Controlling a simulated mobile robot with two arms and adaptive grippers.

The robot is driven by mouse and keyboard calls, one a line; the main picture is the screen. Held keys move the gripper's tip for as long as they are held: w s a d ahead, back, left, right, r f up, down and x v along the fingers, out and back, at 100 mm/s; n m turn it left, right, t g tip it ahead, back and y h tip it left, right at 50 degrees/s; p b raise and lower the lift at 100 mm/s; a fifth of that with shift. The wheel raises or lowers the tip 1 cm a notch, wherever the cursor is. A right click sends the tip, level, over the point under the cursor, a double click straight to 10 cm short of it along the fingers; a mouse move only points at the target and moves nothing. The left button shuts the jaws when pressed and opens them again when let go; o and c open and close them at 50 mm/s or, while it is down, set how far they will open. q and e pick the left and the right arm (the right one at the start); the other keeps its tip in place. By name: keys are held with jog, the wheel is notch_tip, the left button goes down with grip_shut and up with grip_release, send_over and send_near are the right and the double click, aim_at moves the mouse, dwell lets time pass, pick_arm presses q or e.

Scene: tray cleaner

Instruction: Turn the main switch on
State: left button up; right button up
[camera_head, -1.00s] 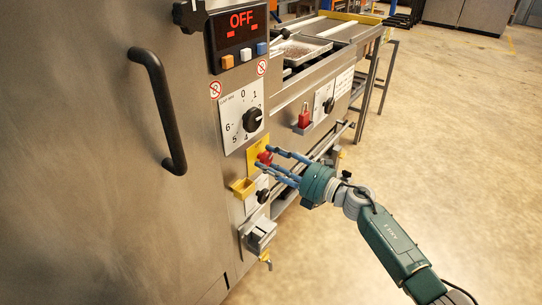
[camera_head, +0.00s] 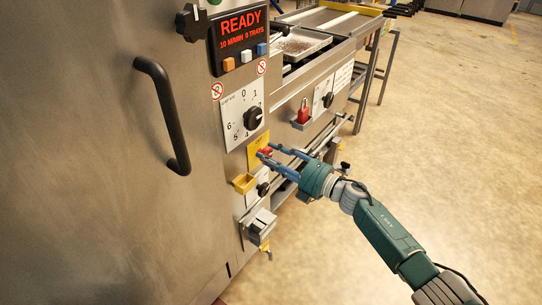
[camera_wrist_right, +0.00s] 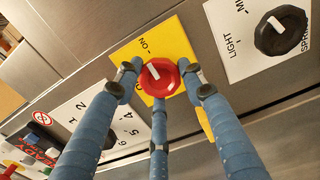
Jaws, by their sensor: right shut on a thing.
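The main switch is a red knob (camera_head: 265,152) on a yellow plate (camera_head: 254,146) on the steel machine's front. In the right wrist view the red knob (camera_wrist_right: 160,77) has a white pointer mark, and "ON" is printed on its yellow plate (camera_wrist_right: 165,42). My right gripper (camera_head: 268,157) reaches it from the right, and its blue fingers (camera_wrist_right: 160,90) are around the knob, shut on it. The fingers partly hide the knob and the second label. The display (camera_head: 239,38) reads "READY" in red. My left gripper is not in view.
A black door handle (camera_head: 165,115) juts out at left. A conveyor with a tray (camera_head: 300,45) stands behind. The floor at right is clear.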

jog(key=o, duration=1.1)
jog(key=shift+o, duration=0.2)
jog(key=shift+s+d, duration=0.1)
jog(key=shift+d, duration=0.05)
jog(key=v, duration=1.1)
jog(key=shift+s+d, duration=0.25)
